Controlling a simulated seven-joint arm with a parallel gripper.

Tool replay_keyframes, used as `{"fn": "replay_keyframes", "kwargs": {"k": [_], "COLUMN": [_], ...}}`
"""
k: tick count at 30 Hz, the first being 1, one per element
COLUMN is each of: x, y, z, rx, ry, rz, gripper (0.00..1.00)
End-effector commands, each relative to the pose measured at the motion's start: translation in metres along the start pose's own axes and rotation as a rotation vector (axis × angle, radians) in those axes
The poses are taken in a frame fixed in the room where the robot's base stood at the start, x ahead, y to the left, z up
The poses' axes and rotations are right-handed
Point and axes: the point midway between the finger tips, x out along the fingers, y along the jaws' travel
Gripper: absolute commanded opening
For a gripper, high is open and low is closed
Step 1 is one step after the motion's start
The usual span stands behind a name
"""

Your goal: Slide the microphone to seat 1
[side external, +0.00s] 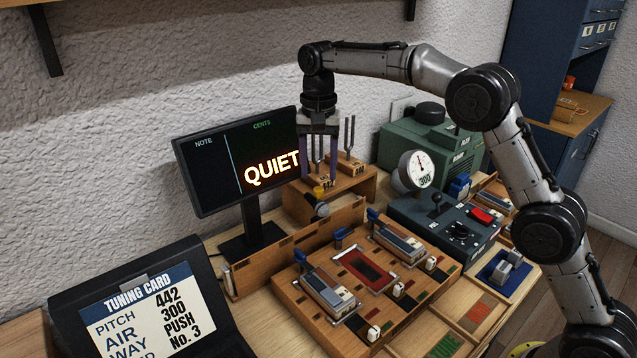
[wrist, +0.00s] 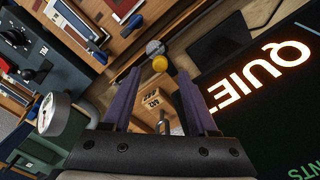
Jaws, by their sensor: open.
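The microphone (side external: 322,208), a grey rounded body with a yellow knob, sits at the wooden rail (side external: 345,220) in front of the tuning-fork stand. It also shows in the wrist view (wrist: 155,48), just beyond my fingertips. My gripper (side external: 319,182) points down with its two purple fingers apart, above the microphone's yellow knob. In the wrist view my gripper (wrist: 157,74) is open with the knob seen near the gap between the tips. Whether the fingers touch the knob, I cannot tell. No seat numbers are readable on the rail.
A screen reading QUIET (side external: 240,160) stands close left of my gripper. Tuning forks (side external: 349,140) on wooden blocks stand close behind and right. A board of key modules (side external: 365,270) lies in front. A round gauge (side external: 417,170) and green box (side external: 440,140) are at right.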

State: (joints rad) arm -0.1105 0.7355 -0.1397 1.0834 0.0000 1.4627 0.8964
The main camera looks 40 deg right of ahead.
Motion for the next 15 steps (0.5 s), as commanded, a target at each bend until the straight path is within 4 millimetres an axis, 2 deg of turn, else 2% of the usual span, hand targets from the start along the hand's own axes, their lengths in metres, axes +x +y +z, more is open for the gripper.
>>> {"fn": "replay_keyframes", "kwargs": {"k": [3,6,15], "x": [0.019,0.031,0.042], "y": [0.001,0.0,0.0], "z": [0.0,0.0,0.0], "rx": [0.0,0.0,0.0], "ry": [-0.002,-0.001,0.0], "rz": [0.002,0.001,0.0], "gripper": [0.59,0.59,0.59]}}
